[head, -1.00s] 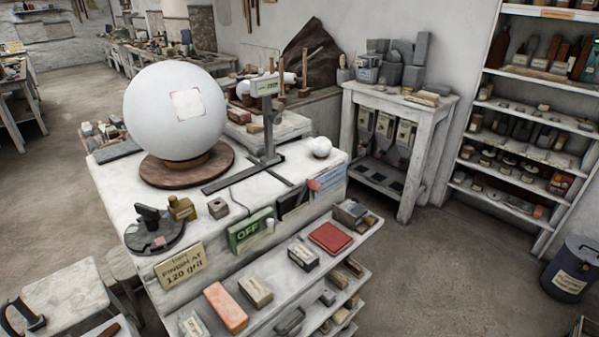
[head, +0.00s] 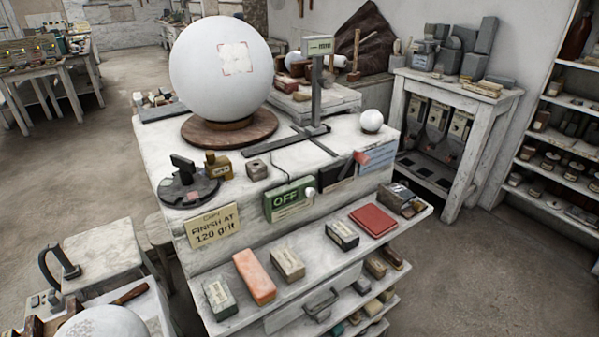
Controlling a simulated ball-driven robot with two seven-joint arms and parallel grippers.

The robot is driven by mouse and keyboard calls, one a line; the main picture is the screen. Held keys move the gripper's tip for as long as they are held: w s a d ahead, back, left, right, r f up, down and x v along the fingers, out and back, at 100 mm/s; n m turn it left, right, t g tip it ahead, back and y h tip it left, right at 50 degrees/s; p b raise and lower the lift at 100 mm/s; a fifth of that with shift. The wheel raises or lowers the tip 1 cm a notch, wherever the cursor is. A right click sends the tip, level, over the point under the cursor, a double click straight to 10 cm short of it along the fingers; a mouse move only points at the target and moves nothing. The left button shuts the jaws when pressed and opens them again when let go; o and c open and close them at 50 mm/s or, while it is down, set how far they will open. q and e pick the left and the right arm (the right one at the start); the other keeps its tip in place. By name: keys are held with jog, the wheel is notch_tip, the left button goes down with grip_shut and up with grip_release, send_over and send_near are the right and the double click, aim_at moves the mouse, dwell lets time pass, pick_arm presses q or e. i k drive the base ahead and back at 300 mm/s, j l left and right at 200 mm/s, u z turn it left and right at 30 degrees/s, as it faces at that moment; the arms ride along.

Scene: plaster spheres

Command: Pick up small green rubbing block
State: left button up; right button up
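A small grey-green block (head: 218,299) with a pale label lies at the left end of the pull-out shelf (head: 300,290) on the front of the white workbench. A second dark greenish block (head: 342,234) with a pale label lies farther right on the same shelf. An orange block (head: 254,276) and a beige block (head: 287,264) lie between them. I cannot read the labels on these blocks. Neither of my grippers is in view.
A large white sphere (head: 221,70) stands on a round wooden base on the bench. A red flat block (head: 373,220) lies on the shelf's right part. A lower shelf holds several blocks. A side table (head: 92,262) stands at left. Floor at right is clear.

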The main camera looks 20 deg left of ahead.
aim_at(222, 302)
jog(key=u, duration=1.15)
